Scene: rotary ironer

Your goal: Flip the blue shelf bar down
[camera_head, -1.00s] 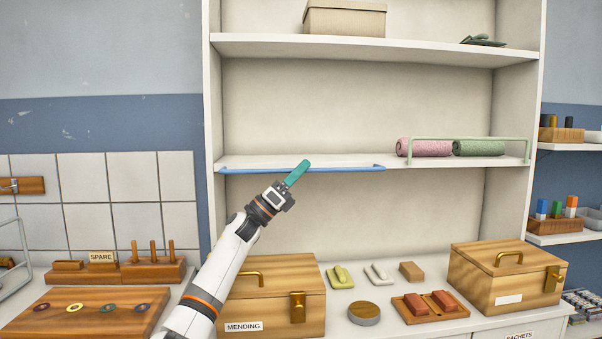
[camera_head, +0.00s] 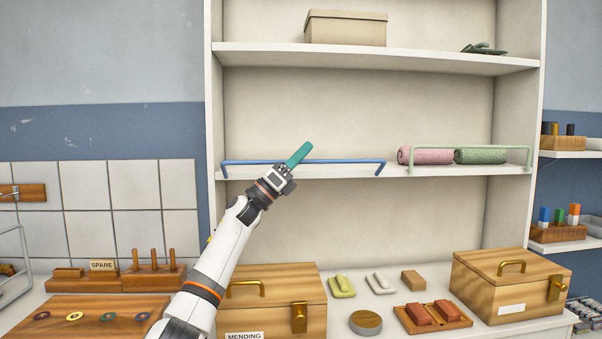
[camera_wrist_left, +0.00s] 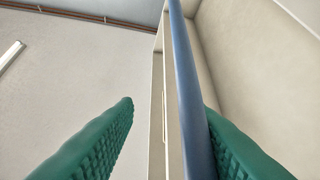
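The blue shelf bar (camera_head: 345,161) runs along the front left of the middle shelf (camera_head: 330,172). It stands a little above the shelf edge, with short bent ends reaching down to it. My left gripper (camera_head: 300,154) is at the bar, left of its middle, its teal fingers pointing up and right. In the left wrist view the bar (camera_wrist_left: 188,90) passes between the two separated fingers (camera_wrist_left: 168,106), close against the right one, with a wide gap to the left one. Whether it touches the right finger is not certain. My right gripper is not in view.
A green bar (camera_head: 470,147) stands raised at the shelf's right, before a pink roll (camera_head: 425,156) and a green roll (camera_head: 480,157). Below are a mending box (camera_head: 265,295), a second wooden box (camera_head: 510,285) and small items. The shelf behind the blue bar is clear.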

